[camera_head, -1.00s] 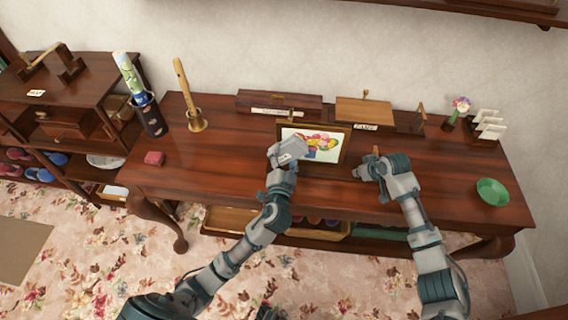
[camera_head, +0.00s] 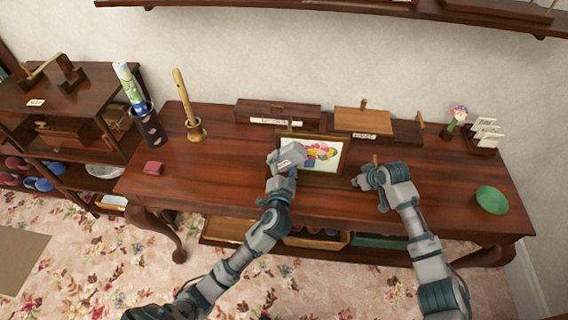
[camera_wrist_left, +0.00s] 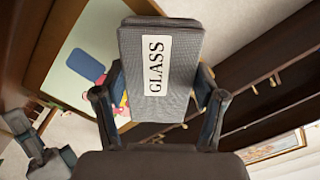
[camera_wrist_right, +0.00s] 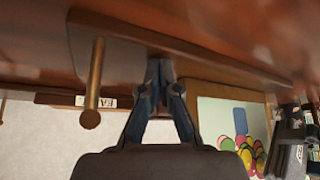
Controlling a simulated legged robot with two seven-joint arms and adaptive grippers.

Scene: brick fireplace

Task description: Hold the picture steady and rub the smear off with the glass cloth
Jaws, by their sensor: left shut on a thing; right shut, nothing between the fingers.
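The framed picture (camera_head: 335,140) stands on the dark wooden table, showing bright round shapes and a blue patch. It also shows in the left wrist view (camera_wrist_left: 75,35) and right wrist view (camera_wrist_right: 215,115). I cannot make out a smear for certain. My left gripper (camera_head: 281,170) is shut on the grey glass cloth (camera_head: 291,155), a pad labelled GLASS (camera_wrist_left: 160,65). The pad is in front of the picture's left part and hides some of it; contact is unclear. My right gripper (camera_head: 360,182) is shut and empty, low at the right of the frame, apart from its face.
A wooden peg (camera_wrist_right: 95,80) stands near my right gripper. Wooden boxes (camera_head: 277,113) line the back. The table's front left is clear.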

